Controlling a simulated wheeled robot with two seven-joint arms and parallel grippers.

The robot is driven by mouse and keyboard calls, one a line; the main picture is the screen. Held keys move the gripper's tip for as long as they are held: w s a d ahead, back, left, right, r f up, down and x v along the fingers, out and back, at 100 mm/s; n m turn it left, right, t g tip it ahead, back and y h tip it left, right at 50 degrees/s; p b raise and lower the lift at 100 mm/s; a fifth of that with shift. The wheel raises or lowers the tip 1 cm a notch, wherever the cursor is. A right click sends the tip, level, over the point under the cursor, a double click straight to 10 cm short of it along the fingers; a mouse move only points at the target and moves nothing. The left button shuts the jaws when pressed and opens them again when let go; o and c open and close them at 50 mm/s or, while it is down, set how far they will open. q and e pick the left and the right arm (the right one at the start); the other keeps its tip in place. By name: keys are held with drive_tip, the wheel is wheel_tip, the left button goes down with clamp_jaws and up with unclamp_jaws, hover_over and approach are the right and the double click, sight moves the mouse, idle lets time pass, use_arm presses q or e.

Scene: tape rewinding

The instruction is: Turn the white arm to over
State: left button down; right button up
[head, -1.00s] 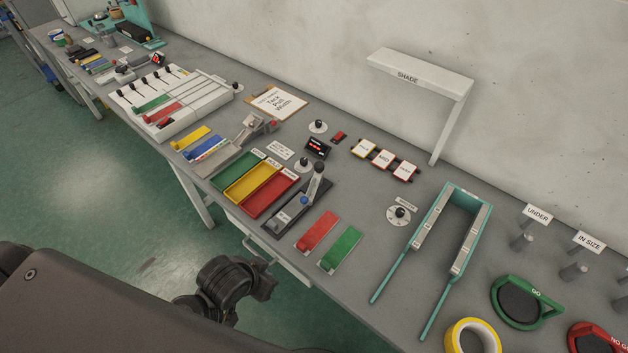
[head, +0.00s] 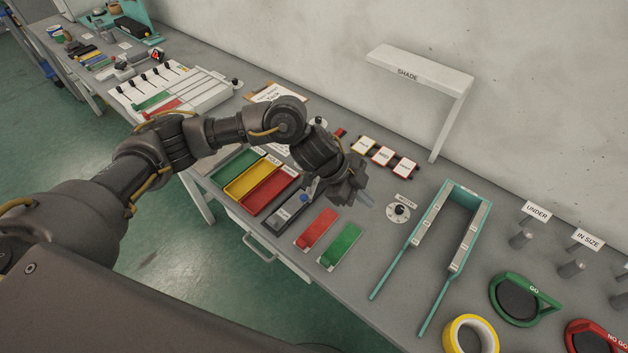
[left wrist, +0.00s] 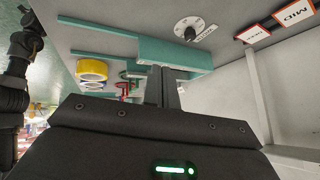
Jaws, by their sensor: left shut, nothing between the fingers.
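I cannot make out a white arm or an "over" label in these frames. Pegs with an "UNDER" sign (head: 537,211) and an "IN SIZE" sign (head: 590,242) stand at the right edge of the head view. My left gripper (head: 363,195) is shut and empty, held over the bench left of the round white dial (head: 398,212) with its dark knob. In the left wrist view, its closed fingers (left wrist: 163,88) point toward the teal frame, and the dial (left wrist: 190,30) shows beyond. My right gripper is not in view.
The teal U-shaped frame (head: 446,200) stands right of the dial. A green GO ring (head: 548,309), a red NO GO ring (head: 583,331) and a yellow tape roll (head: 450,337) lie at the front right.

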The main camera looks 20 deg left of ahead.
use_arm(q)
drive_tip(key=w+a+r+n+g+y, duration=0.1)
drive_tip(key=w+a+r+y, duration=0.1)
drive_tip(key=a, duration=0.5)
drive_tip(key=w+a+r+n+y, duration=0.1)
drive_tip(key=w+a+r+y, duration=0.15)
drive_tip(key=a, duration=0.35)
drive_tip(key=p, duration=0.6)
approach(314, 191)
drive_tip(key=d+f, duration=0.4)
drive_tip(key=f, duration=0.1)
drive_tip(key=shift+w+a+f+h, duration=0.15)
drive_tip(key=shift+a+f+h, duration=0.1)
drive_tip(key=shift+a, duration=0.35)
drive_tip(key=shift+d, duration=0.15)
